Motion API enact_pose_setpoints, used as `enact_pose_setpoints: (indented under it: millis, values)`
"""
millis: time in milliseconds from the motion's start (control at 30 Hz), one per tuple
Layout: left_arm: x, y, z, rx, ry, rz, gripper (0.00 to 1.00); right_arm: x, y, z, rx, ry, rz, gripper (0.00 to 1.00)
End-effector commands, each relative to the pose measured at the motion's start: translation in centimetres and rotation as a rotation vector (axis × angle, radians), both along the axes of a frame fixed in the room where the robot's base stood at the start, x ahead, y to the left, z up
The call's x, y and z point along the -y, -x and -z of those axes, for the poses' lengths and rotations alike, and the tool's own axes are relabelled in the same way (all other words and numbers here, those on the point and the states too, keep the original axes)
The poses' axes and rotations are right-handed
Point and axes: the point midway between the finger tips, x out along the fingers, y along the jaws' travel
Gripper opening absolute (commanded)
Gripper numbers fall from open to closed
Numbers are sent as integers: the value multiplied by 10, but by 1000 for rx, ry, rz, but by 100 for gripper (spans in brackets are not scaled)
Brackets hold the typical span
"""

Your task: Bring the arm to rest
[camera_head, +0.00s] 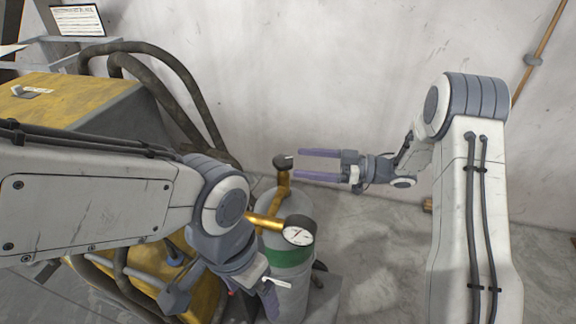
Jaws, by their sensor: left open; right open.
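My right arm (470,220) rises on the right and bends over at its elbow. Its gripper (298,164) is open and points left, with two lavender fingers apart and nothing between them. The fingertips are close to the dark valve knob in the picture; I cannot tell whether they touch it. My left arm (90,195) comes in from the left and bends down at its elbow. Its gripper (269,297) points down in front of the gas cylinder, with a lavender finger partly visible. The rest of it is hidden or hard to make out, and I see nothing held.
A grey gas cylinder (290,295) with a green band carries a brass fitting, a round gauge (299,231) and a dark knob (283,161). A yellow machine (60,100) with thick black hoses (185,75) stands left. A pale wall is behind; concrete floor at right is mostly clear.

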Motion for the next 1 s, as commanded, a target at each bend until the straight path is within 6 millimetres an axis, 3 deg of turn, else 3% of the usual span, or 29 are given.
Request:
enact_pose_setpoints:
  millis: [200, 567, 767, 1000]
  values:
    - [0, 0, 5, 0, 0, 0, 90, 14, 3, 0, -1, 0, 0, 93]
    - [0, 0, 2, 0, 0, 0, 90, 10, 2, -1, -1, -1, -2, 93]
    - [0, 0, -8, 0, 0, 0, 90, -15, -2, -3, -2, 0, -6, 93]
    - [0, 0, -25, 0, 0, -1, 90, -60, -10, -3, -2, 0, -6, 93]
